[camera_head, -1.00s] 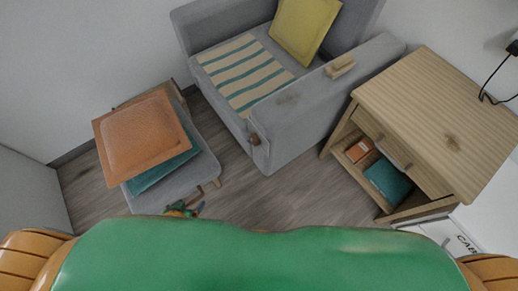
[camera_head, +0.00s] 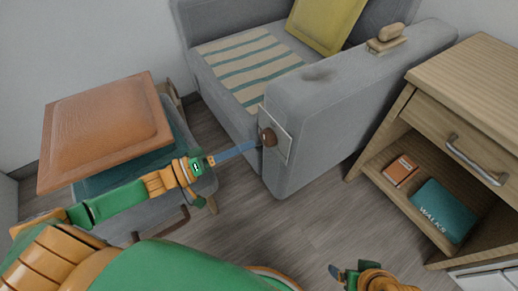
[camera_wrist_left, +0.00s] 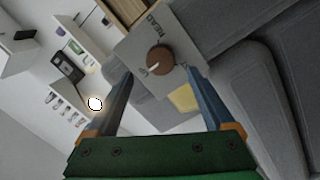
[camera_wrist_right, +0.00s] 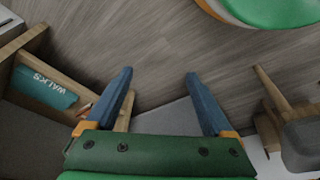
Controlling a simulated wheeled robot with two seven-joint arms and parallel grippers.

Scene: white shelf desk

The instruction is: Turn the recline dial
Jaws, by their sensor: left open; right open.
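The recline dial (camera_head: 268,137) is a round brown knob on a pale plate at the front end of the grey armchair's arm. In the left wrist view the dial (camera_wrist_left: 160,60) shows a light pointer line, and its plate (camera_wrist_left: 184,44) carries the letters "READ". My left gripper (camera_head: 252,147) reaches in from the left with its fingers at the dial. It is open, with the dial between and just beyond the fingertips (camera_wrist_left: 160,72); I cannot tell whether they touch. My right gripper (camera_head: 340,272) is low at the front, open and empty, above the floor (camera_wrist_right: 160,72).
The grey armchair (camera_head: 340,120) holds a striped cloth and a yellow cushion (camera_head: 325,22). An orange-brown cushion (camera_head: 105,128) lies on the stool at left. A wooden side table (camera_head: 480,75) with books, including a teal one (camera_head: 444,209), stands at right. Floor (camera_head: 310,225) between is clear.

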